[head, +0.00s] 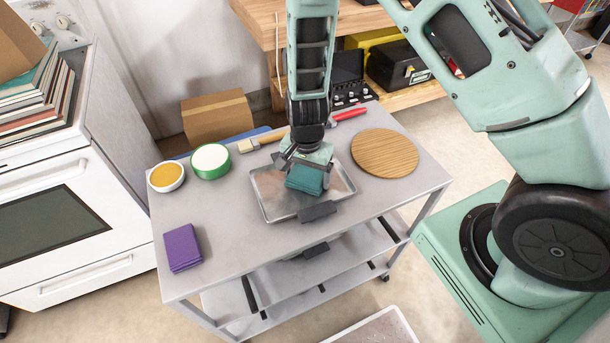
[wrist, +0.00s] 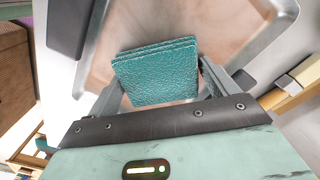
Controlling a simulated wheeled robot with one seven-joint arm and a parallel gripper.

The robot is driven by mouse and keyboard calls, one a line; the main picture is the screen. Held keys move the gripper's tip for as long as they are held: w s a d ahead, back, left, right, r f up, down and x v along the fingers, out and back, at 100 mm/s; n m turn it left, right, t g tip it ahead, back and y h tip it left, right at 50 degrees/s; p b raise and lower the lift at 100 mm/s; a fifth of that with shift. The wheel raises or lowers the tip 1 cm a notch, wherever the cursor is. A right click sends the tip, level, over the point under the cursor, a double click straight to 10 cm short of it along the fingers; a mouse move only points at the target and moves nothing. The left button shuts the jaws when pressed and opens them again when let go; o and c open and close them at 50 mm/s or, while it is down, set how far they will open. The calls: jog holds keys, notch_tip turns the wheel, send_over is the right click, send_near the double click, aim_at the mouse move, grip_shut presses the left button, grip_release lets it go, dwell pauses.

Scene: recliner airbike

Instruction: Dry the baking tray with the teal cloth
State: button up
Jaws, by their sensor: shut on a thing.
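The teal cloth (head: 306,179) is a folded square pad. My gripper (head: 303,166) is shut on it, directly over the baking tray. The wrist view shows the cloth (wrist: 157,73) between the two fingers. The baking tray (head: 271,207) is a shallow silver metal tray with dark handles, one handle (head: 317,211) at its front edge. In the wrist view its floor (wrist: 225,30) looks smeared brownish. The cloth is low over the tray; I cannot tell whether it touches the floor. My gripper hides the tray's back edge.
On the grey cart top (head: 230,240) are a purple folded cloth (head: 182,248), a bowl of orange contents (head: 166,176), a green-rimmed round container (head: 210,161), a brush (head: 262,141) and a round wooden board (head: 385,153) close right of the tray. The cart's front area is clear.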

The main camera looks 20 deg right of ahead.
jog(key=shift+r, duration=0.15)
notch_tip(320, 180, up, 3)
jog(key=p, duration=0.3)
dwell(0.5)
